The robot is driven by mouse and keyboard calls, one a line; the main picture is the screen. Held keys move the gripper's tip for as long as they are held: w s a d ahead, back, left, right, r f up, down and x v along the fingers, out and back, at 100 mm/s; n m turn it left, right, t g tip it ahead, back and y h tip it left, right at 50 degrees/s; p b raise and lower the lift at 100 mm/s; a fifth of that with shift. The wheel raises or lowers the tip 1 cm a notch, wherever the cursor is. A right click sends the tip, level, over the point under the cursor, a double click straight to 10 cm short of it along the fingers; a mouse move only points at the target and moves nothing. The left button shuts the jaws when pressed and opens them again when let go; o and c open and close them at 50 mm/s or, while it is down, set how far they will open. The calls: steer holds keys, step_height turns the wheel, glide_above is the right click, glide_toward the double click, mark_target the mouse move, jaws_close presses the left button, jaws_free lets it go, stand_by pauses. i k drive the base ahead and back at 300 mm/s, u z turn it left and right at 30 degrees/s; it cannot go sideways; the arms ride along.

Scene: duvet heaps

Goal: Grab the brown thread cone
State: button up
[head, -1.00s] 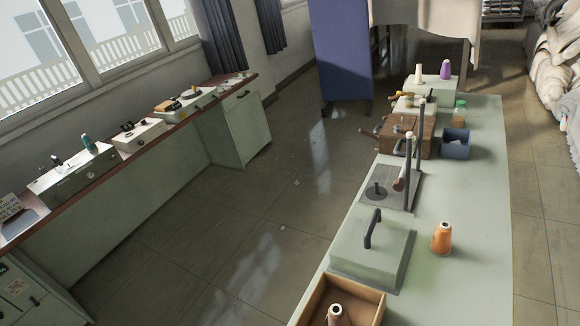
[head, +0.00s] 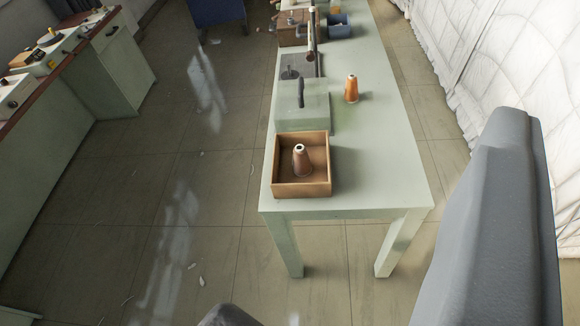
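The brown thread cone (head: 302,163) stands upright inside an open wooden box (head: 303,189) at the near end of the pale green table. Its narrow pale tip points up, and nothing touches it. A large grey part of mine (head: 490,230) fills the right side of the view, and a dark rounded part (head: 228,316) shows at the bottom edge. Both are well apart from the cone. I cannot make out two fingertips or tell whether my gripper is open or shut. Nothing held is in sight.
An orange cone (head: 351,89) stands on the table (head: 374,164) behind the box. A green block with a dark handle (head: 301,105) sits just behind the box. A blue bin (head: 339,27) is farther back.

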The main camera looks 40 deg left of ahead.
mark_target(303, 168)
steer(key=z, duration=1.9)
steer(key=k, duration=2.8)
steer(key=u, duration=1.5)
steer(key=i, duration=1.05)
steer(key=z, duration=0.1)
